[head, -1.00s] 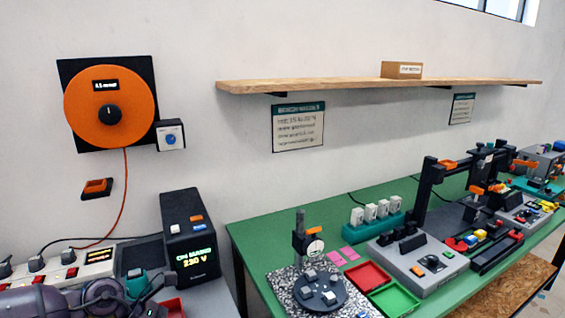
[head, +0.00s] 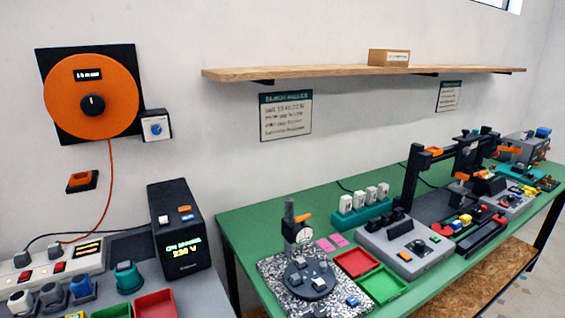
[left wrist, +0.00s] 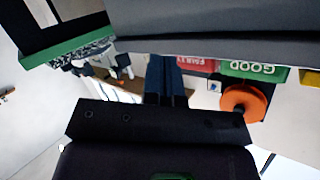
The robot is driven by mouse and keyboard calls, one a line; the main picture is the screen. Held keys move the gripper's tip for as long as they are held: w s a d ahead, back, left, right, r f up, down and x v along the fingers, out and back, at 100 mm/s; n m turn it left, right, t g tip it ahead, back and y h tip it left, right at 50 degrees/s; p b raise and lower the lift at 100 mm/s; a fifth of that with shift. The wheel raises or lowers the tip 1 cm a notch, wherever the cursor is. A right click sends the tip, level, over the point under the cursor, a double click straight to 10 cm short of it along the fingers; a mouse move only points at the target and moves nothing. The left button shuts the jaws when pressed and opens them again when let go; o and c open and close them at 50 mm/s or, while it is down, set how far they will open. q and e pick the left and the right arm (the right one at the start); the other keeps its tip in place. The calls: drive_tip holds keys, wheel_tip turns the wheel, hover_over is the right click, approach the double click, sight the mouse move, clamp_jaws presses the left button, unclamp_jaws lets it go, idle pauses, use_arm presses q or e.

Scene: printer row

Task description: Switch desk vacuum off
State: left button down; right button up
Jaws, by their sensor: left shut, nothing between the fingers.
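I can make out no label that names the desk vacuum in the head view. At the left, a pale power strip (head: 55,258) with red rocker switches and dark plugs lies on the grey bench. A black meter box (head: 181,230) shows lit text with 230 V and has white, orange and blue buttons on top. An orange wall disc (head: 92,98) carries a black knob and a small display. Neither gripper shows in the head view. In the left wrist view, my left gripper (left wrist: 165,80) appears as dark, shut fingers, empty, with surroundings upside down.
Several knobbed plugs or bottles (head: 52,295) and a teal one (head: 128,277) stand at the lower left by a red tray (head: 155,304). The green bench (head: 240,235) holds a dial stand, trays and machines. A wooden shelf (head: 330,72) juts above.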

use_arm(q)
drive_tip(key=s+a+f+n+g+y, duration=0.1)
drive_tip(key=s+a+f+n+g, duration=0.1)
drive_tip(key=s+f+n, duration=0.2)
drive_tip(key=shift+s+f+n+g+y, duration=0.15)
drive_tip(key=shift+s+n+g+y, duration=0.25)
drive_tip(key=shift+s, duration=0.55)
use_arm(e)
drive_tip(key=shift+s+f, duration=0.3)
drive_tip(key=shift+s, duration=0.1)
use_arm(q)
drive_tip(key=shift+a, duration=0.15)
